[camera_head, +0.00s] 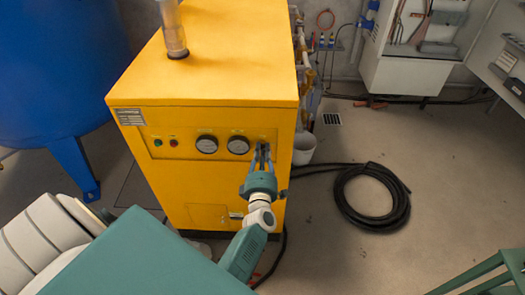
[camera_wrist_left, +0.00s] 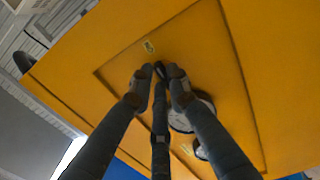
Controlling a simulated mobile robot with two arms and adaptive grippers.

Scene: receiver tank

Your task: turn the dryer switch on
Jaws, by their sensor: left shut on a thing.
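The yellow dryer cabinet (camera_head: 215,75) stands in the middle of the head view. Its front panel has two round gauges (camera_head: 207,144), a green and a red button (camera_head: 173,142) and a label plate at the left. My left gripper (camera_head: 263,147) reaches the panel's right end, just right of the gauges. In the left wrist view its fingertips (camera_wrist_left: 160,72) are shut on a small dark switch (camera_wrist_left: 159,69), which they mostly hide. A small yellow label (camera_wrist_left: 148,46) shows just beyond it. I cannot tell the switch's position. My right gripper is not in view.
A big blue tank (camera_head: 55,70) stands left of the dryer. Pipes and a white bucket (camera_head: 304,148) are close to its right side. A coiled black hose (camera_head: 372,193) lies on the floor at right. The floor between hose and lower right is clear.

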